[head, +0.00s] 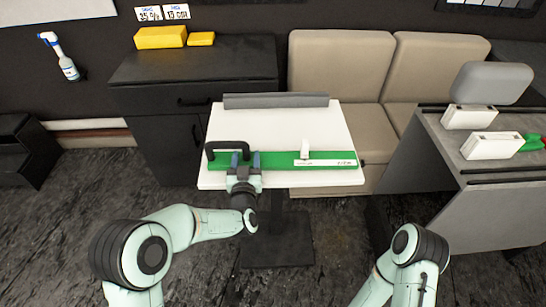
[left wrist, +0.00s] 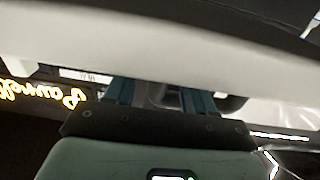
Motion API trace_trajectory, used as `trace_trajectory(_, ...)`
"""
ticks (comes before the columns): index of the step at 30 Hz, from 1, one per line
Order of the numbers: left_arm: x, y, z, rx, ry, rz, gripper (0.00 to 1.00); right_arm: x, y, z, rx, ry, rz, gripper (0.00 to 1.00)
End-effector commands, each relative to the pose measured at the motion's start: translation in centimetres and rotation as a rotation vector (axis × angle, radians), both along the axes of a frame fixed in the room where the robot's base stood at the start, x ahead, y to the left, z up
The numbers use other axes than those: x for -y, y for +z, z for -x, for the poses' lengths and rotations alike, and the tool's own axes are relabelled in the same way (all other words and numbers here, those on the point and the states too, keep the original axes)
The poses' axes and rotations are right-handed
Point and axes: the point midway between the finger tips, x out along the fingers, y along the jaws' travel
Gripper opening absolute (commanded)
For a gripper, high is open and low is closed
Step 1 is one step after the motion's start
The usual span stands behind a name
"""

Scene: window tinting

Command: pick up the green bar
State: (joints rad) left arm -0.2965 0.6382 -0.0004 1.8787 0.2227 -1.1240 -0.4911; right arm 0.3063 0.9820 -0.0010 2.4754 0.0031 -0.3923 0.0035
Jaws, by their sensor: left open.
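The green bar (head: 281,160) lies across the front part of the white tabletop (head: 280,125). It has a black handle (head: 226,145) at its left end and a white label (head: 310,162) towards its right. A small white upright piece stands at the bar near the label. My left gripper (head: 245,160) is open at the bar's left part, beside the handle; the picture does not show whether it touches. In the left wrist view its two fingers (left wrist: 158,96) point at a broad white surface, and no green shows. My right gripper is out of the head view.
A grey roll or bar (head: 275,101) lies along the table's back edge. A black cabinet (head: 195,70) with yellow blocks (head: 160,38) stands behind left. Beige seats (head: 340,65) stand behind. A grey counter (head: 500,180) with white boxes is at right.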

Motion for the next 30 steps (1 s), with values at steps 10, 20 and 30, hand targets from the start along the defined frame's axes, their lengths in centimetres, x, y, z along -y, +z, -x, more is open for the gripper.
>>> trace_trajectory(10,0.0,0.0,-2.2,-0.001,0.0,0.0,0.54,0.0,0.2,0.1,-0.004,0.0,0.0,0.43)
trace_trajectory(20,0.0,0.0,-2.1,-0.001,0.0,0.0,0.0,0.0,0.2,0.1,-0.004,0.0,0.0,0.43)
trace_trajectory(30,0.0,0.5,-2.2,0.008,0.001,0.003,0.0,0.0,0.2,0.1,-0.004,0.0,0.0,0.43)
